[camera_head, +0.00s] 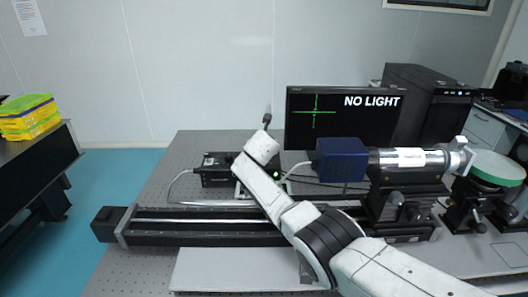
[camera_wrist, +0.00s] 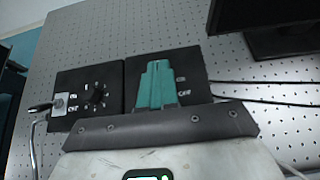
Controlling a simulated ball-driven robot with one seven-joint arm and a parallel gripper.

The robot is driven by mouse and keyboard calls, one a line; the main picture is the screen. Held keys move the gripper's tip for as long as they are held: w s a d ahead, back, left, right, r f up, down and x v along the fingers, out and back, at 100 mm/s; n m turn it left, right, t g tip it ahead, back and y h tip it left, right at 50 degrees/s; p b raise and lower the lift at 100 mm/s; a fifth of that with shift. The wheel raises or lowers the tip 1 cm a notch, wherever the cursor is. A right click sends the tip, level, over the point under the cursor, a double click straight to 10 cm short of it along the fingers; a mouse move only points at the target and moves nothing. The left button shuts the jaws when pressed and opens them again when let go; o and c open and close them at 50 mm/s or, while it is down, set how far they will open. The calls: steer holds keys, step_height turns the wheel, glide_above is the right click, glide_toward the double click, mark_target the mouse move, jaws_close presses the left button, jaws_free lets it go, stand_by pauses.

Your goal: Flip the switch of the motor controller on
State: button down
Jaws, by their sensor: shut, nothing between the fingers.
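Two black control boxes lie side by side in the wrist view. The left box (camera_wrist: 88,95) has a knob, ON/OFF labels and a cable plugged in at its left. The right box (camera_wrist: 195,70) has ON/OFF labels at its right side. I cannot tell for certain which one is the motor controller. My gripper (camera_wrist: 157,82) is shut and empty, its teal fingers in front of the right box; they hide its middle, and no switch shows there. Contact cannot be told. In the head view my arm covers part of the boxes; the left box (camera_head: 214,168) shows beside my wrist.
A monitor (camera_head: 345,122) reading "NO LIGHT" stands behind the boxes. A blue device with a silver barrel (camera_head: 410,158) stands to the right. A long rail stage (camera_head: 205,222) lies in front. Cables run on the perforated table (camera_head: 160,184).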

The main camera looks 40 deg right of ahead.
steer(key=shift+r, duration=0.1)
steer(key=shift+r+p, duration=0.75)
steer(key=shift+p, duration=0.15)
